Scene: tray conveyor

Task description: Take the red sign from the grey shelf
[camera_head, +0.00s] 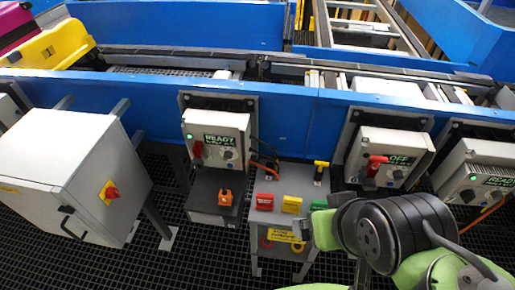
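The grey shelf (284,178) stands at the lower middle, below the blue conveyor side. The red sign (264,202) is a small red block with pale lettering at the left of the shelf's upper level. A yellow sign (292,204) sits to its right, and a green one (319,204) stands further right, partly behind my gripper. My gripper (316,224) is in front of the shelf's right side, to the right of the red sign and apart from it. Its fingers are seen edge-on, so their opening is unclear. My arm hides the shelf's right side.
Control boxes hang on the conveyor side, one reading READY (217,135) and one reading OFF (390,157). A dark box with an orange padlock-like item (225,197) is left of the shelf. A large grey cabinet (66,165) stands at left. Dark grating covers the floor.

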